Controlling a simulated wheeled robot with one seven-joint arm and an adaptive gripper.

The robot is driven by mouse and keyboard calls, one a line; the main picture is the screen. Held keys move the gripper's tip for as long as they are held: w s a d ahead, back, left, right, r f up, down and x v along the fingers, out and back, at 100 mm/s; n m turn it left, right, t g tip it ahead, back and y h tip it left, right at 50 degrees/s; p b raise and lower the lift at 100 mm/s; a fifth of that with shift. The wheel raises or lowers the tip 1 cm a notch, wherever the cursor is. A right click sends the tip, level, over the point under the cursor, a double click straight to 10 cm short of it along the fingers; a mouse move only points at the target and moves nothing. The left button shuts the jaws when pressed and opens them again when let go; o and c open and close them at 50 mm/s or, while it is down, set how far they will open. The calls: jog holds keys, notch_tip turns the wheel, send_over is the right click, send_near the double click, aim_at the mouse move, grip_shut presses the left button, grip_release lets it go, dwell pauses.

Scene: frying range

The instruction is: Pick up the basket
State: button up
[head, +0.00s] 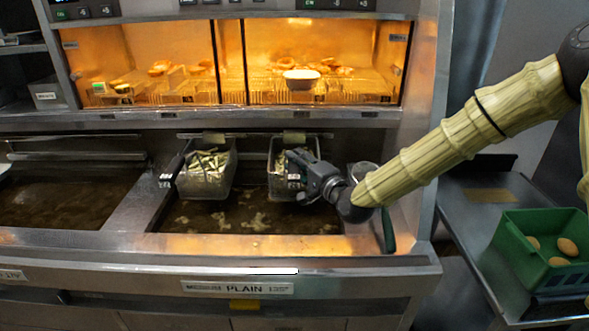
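Two metal fry baskets hang side by side at the back of the fryer vat (245,222). The left basket (207,182) holds pale green and whitish strips. The right basket (281,184) also has pale strips in it and is partly covered by my gripper. My gripper (298,172) reaches in from the right, at the right basket's front right side. Its fingertips overlap the basket in the head view. I cannot tell whether they touch it, or whether they are open or shut.
A lit warming cabinet (240,62) with fried food stands above the vat. A second oil vat (65,203) lies to the left. A round container (363,170) and a dark green handle (388,231) are at the vat's right edge. A green crate (520,250) sits on the right.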

grip_shut()
jog(key=shift+r, duration=0.15)
jog(key=shift+r+p, duration=0.7)
jog(key=shift+r, duration=1.05)
jog(key=shift+s+f, duration=0.1)
jog(key=shift+s, duration=0.15)
jog(key=s+a+r+b, duration=0.1)
jog(key=s+a, duration=0.2)
jog(key=s, duration=1.2)
jog(key=shift+a+r+b, duration=0.15)
jog(key=shift+r+b, duration=0.1)
jog(key=shift+b, duration=0.1)
jog(key=shift+s+f, duration=0.1)
